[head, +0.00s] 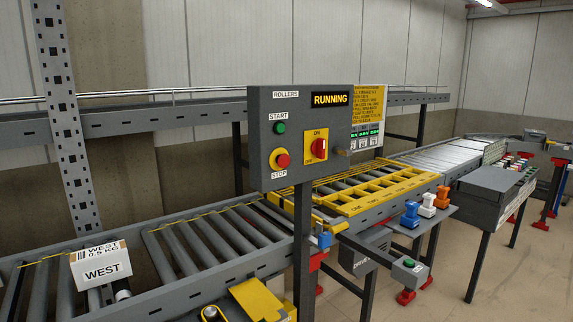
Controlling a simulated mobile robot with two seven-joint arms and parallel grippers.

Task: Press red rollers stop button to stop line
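The rollers control panel (296,150) is a dark grey box on a post in the middle of the head view. Its red stop button (283,160) sits low on the left, above the STOP label. The green start button (280,128) is above it. A red rotary switch (319,148) on a yellow plate is to the right. The display (330,99) reads RUNNING in yellow. Neither of my grippers is in view, and nothing touches the panel.
A roller conveyor (210,245) runs behind the panel post, with a WEST carton (101,264) at left. A yellow frame (370,190) lies over the rollers at right. A grey cabinet (490,190) stands further right. Space before the panel's face looks clear.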

